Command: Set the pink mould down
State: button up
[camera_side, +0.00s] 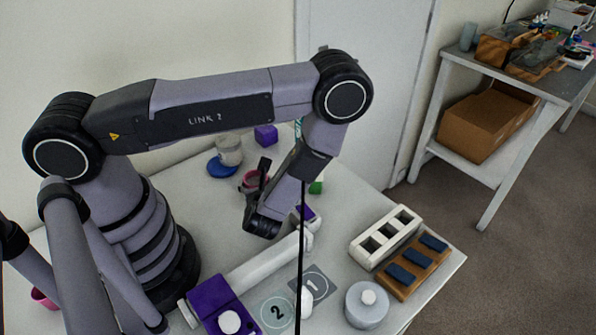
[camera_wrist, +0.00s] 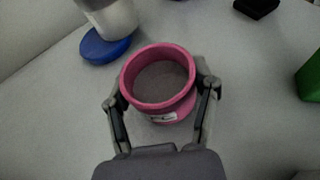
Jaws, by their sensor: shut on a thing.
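The pink mould (camera_wrist: 172,110) is a round ring-like cup with a small white label on its near side, upright in the wrist view. My gripper (camera_wrist: 161,92) is shut on it, one finger on each side. In the side view the pink mould (camera_side: 250,181) shows partly behind my gripper (camera_side: 262,178), over the back middle of the white table. I cannot tell whether its base touches the table.
A blue disc (camera_wrist: 101,47) and a whitish cup (camera_wrist: 113,17) stand close to the mould at upper left. A green block (camera_wrist: 311,78) is at right, a dark object (camera_wrist: 256,7) at the back. The table around the mould is otherwise clear.

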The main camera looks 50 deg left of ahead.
jog(key=shift+f, duration=0.35)
jog(key=shift+f, duration=0.1)
jog(key=o, duration=1.2)
